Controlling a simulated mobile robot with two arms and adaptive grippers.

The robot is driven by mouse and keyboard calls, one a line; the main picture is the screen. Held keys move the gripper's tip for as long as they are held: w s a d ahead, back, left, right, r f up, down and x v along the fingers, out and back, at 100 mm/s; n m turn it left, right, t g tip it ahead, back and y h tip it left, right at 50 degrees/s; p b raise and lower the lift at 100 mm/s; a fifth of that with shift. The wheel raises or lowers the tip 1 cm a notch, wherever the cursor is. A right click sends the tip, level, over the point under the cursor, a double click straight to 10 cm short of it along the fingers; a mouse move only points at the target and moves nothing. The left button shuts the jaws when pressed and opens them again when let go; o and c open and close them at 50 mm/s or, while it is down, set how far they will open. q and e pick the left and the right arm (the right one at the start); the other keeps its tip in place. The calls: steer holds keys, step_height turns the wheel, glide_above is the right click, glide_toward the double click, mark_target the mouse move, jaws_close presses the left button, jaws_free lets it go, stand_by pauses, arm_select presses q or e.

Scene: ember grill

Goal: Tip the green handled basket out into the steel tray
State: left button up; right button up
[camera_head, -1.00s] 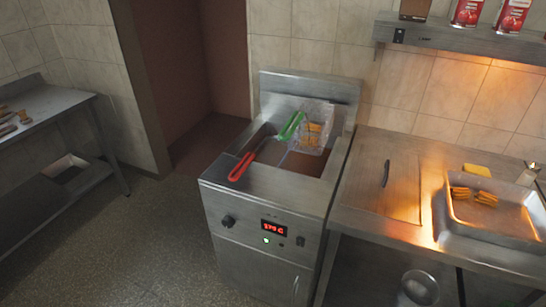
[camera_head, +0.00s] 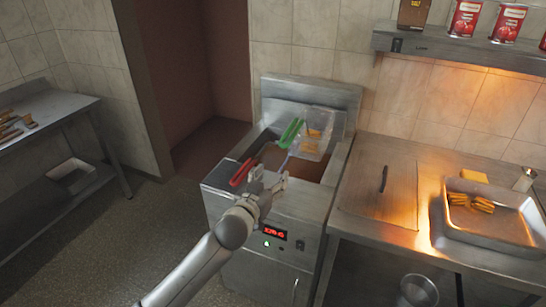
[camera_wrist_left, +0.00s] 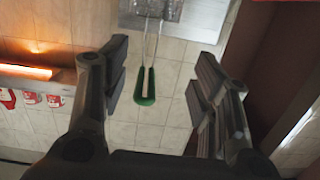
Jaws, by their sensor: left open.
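The green handle (camera_head: 291,131) belongs to a wire basket (camera_head: 316,122) at the back right of the fryer, with golden pieces in it. The steel tray (camera_head: 505,224) stands on the counter at right, with several golden sticks inside. My left gripper (camera_head: 268,178) is open and empty over the front of the fryer, nearer than the green handle and apart from it. In the left wrist view the green handle (camera_wrist_left: 146,90) shows between the spread fingers (camera_wrist_left: 162,60), some way beyond them. The basket mesh (camera_wrist_left: 155,9) is cut off at the top. My right gripper is out of view.
A red handle (camera_head: 241,172) lies at the fryer's left, beside my gripper. The fryer's back panel (camera_head: 300,92) rises behind the basket. A flat lid (camera_head: 378,200) covers the counter between fryer and tray. A shelf (camera_head: 440,52) with cans overhangs the counter's back.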

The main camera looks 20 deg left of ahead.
arm_select(q)
step_height(320, 180, up, 7)
steer(key=t, duration=0.1)
steer(key=w+d+p, duration=0.1)
steer(key=w+p, duration=0.1)
steer(key=w, duration=0.8)
steer(key=shift+w+d+r+p, duration=0.15)
steer(key=shift+w+p, duration=0.15)
steer(key=shift+p, duration=0.05)
jaws_close()
step_height(320, 180, up, 5)
steer(key=p, duration=0.4)
stand_by(0.4)
